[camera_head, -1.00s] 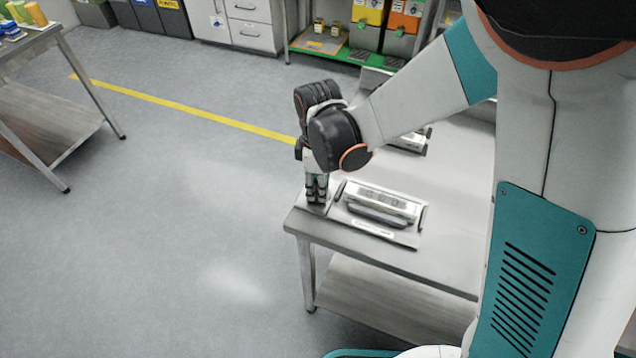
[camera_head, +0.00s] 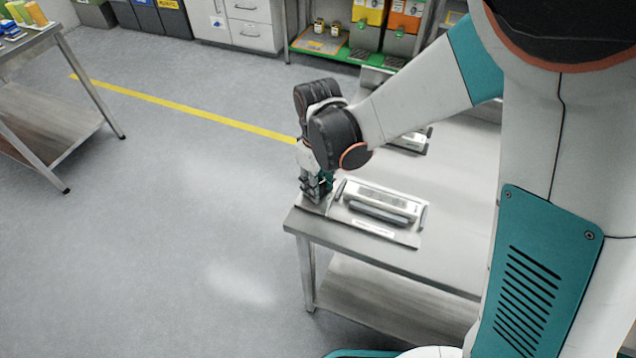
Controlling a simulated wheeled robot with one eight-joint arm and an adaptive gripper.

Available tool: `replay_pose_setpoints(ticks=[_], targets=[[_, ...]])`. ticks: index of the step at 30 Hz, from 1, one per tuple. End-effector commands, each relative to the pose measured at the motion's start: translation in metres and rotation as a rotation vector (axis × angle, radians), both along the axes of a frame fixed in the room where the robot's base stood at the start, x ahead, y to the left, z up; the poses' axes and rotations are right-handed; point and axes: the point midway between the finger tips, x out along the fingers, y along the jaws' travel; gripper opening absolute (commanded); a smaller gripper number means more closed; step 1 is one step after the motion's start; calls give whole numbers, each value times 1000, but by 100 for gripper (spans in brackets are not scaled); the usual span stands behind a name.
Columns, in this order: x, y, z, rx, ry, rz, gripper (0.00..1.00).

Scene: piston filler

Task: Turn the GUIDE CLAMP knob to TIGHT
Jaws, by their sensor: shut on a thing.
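My gripper (camera_head: 316,190) points down at the left front corner of the steel bench (camera_head: 390,257). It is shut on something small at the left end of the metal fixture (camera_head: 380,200). The knob itself is hidden by the fingers, and its marks cannot be read from here. The fixture is a low metal unit with a dark bar along its front and a white label strip (camera_head: 373,228) on its front plate. The label is too small to read.
Another metal unit (camera_head: 412,140) stands farther back on the bench, partly behind my arm. A side table (camera_head: 30,50) with coloured items stands at the far left. Shelves with yellow and orange bins (camera_head: 405,22) are at the back. The floor left of the bench is clear.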

Motion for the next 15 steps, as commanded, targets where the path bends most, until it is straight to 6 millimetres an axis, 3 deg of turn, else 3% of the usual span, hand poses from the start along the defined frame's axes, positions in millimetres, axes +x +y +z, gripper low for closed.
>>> replay_pose_setpoints(ticks=[15], targets=[[0, 0, 0, 0, 0, -487, 8]])
